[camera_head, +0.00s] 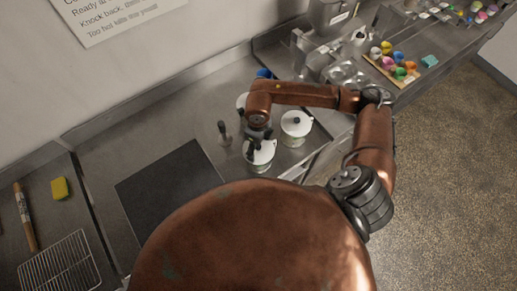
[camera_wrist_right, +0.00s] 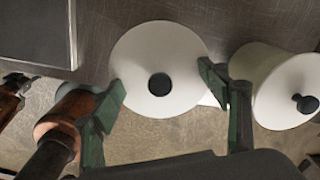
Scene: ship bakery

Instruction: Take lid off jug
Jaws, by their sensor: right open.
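A white jug (camera_head: 262,157) with a white lid and dark knob stands on the steel counter, below my right gripper (camera_head: 259,138). In the right wrist view its round lid (camera_wrist_right: 182,50) and dark knob (camera_wrist_right: 160,84) lie between the spread fingers of my right gripper (camera_wrist_right: 163,83). The gripper is open, one finger at each side of the lid; whether they touch it I cannot tell. A second lidded white jug (camera_head: 297,124) stands just right; it also shows in the right wrist view (camera_wrist_right: 262,75). Another white jug (camera_head: 242,101) is partly hidden behind my wrist. My left gripper is not seen.
A dark-handled tool (camera_head: 223,131) stands close left of the jugs. A dark flat board (camera_head: 165,190) lies further left, with a yellow sponge (camera_head: 60,188) and wire rack (camera_head: 62,268) beyond. Metal containers (camera_head: 312,58) and a tray of colourful items (camera_head: 395,65) stand at the back right.

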